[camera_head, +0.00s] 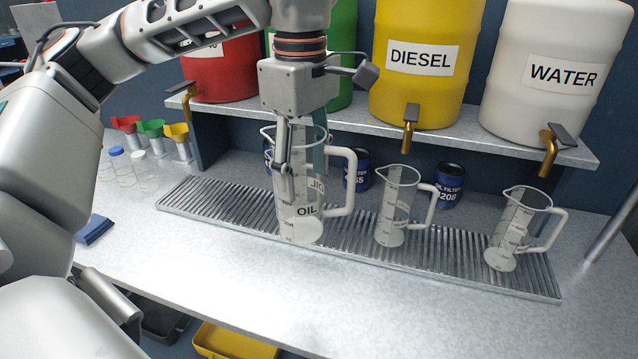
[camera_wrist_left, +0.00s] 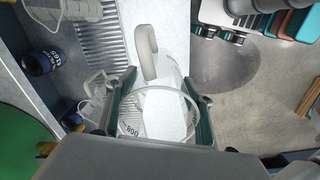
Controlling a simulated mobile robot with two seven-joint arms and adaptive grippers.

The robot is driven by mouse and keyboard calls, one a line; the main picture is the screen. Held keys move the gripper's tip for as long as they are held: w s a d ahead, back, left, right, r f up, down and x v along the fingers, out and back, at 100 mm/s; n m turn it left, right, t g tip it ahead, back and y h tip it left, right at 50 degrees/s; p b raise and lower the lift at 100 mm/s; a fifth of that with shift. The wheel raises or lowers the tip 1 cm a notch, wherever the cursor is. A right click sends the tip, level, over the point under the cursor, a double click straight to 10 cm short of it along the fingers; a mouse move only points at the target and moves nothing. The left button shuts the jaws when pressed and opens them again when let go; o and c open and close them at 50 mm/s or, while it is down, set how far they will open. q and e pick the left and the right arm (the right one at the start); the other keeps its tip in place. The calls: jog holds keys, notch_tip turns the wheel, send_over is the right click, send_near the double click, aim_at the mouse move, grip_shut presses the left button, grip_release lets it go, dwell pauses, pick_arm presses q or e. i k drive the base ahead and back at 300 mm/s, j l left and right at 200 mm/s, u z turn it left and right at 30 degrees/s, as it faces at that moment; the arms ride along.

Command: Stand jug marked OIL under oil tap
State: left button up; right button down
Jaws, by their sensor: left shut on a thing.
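The clear jug marked OIL (camera_head: 304,211), with a white handle, is upright in my left gripper (camera_head: 303,165). The gripper is shut on its upper part. The jug looks larger than the others and seems raised over the front part of the grate (camera_head: 190,205); its gap to the grate is unclear. In the left wrist view the jug (camera_wrist_left: 165,110) sits between the fingers of my left gripper (camera_wrist_left: 160,112), handle pointing away. No OIL label is readable on a barrel. The red barrel (camera_head: 228,70) has a brass tap (camera_head: 190,97); the green barrel (camera_head: 343,50) is mostly hidden behind my arm, its tap unseen.
Two other jugs (camera_head: 392,215) (camera_head: 515,235) stand on the grate to the right, below the DIESEL barrel (camera_head: 415,90) and WATER barrel (camera_head: 545,105). Blue oil filter cans (camera_head: 449,185) stand behind. Small funnels (camera_head: 150,128) and bottles are left. The front counter is clear.

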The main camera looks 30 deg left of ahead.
aim_at(205, 199)
jog(key=k, duration=1)
